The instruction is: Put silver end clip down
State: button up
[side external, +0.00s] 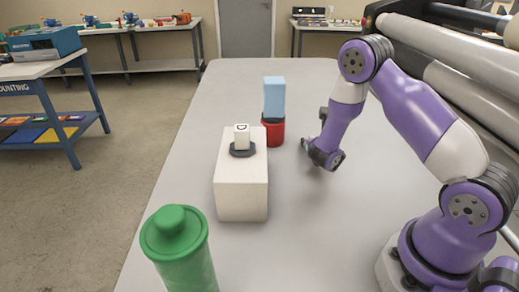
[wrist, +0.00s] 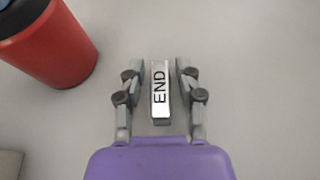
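The silver end clip (wrist: 160,90), a narrow bar with a white top marked "END", lies lengthwise between the two fingers of my gripper (wrist: 160,70) in the wrist view. A narrow gap shows on each side of the clip, so the fingers stand open around it. In the side view my gripper (side external: 308,147) is low over the grey table (side external: 335,225), right of the red cup. The clip is too small to make out there. Whether it rests fully on the table is hard to tell.
A red cup (side external: 273,136) holding a light blue block (side external: 274,98) stands left of my gripper; it also shows in the wrist view (wrist: 52,45). A white box (side external: 241,190) carries a small marked block (side external: 241,138). A green bottle (side external: 180,250) stands in front.

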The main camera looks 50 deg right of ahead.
grip_shut()
jog(key=shift+r, duration=0.1)
